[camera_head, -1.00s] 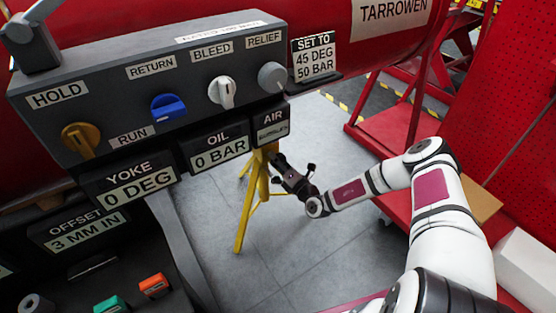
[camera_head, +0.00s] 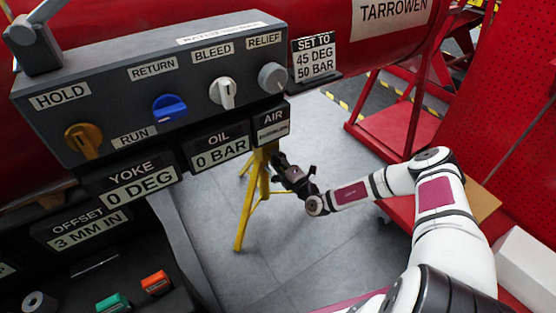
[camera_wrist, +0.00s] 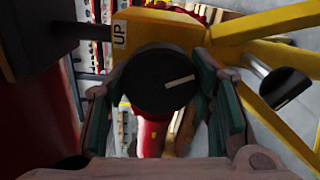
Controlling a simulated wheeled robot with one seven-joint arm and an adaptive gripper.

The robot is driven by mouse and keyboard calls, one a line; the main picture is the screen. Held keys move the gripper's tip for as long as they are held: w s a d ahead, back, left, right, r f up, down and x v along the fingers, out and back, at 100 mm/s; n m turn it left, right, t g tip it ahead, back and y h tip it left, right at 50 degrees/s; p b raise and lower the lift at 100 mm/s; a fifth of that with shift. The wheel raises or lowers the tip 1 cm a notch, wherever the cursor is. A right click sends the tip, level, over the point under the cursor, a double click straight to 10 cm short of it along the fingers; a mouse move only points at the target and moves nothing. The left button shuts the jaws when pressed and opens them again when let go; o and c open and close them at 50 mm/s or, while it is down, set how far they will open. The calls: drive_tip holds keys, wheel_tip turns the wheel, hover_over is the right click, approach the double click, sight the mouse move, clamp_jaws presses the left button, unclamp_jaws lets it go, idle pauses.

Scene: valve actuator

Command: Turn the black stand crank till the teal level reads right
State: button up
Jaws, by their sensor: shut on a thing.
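The yellow stand (camera_head: 243,225) stands on the floor below the control box. My gripper (camera_head: 278,165) is at its upper part in the head view, with the arm reaching in from the right. In the wrist view, a round black crank knob (camera_wrist: 158,92) with a white line sits between the two fingers of my gripper (camera_wrist: 162,75). The fingers are closed on its left and right sides. The white line points right and slightly up. A yellow part of the stand behind it carries an "UP" label (camera_wrist: 120,34). I cannot make out a teal level reading.
The grey control box (camera_head: 140,85) with several knobs hangs over the stand. A sign (camera_head: 315,60) reads "SET TO 45 DEG 50 BAR"; the yoke display (camera_head: 130,185) reads 0 DEG and the oil display (camera_head: 220,148) 0 BAR. Red frames flank my arm on the right.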

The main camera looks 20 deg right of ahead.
drive_tip(key=o, duration=1.2)
drive_tip(key=shift+s, duration=0.1)
drive_tip(key=v, duration=1.1)
drive_tip(key=shift+s+d, duration=0.15)
drive_tip(key=shift+s, duration=0.2)
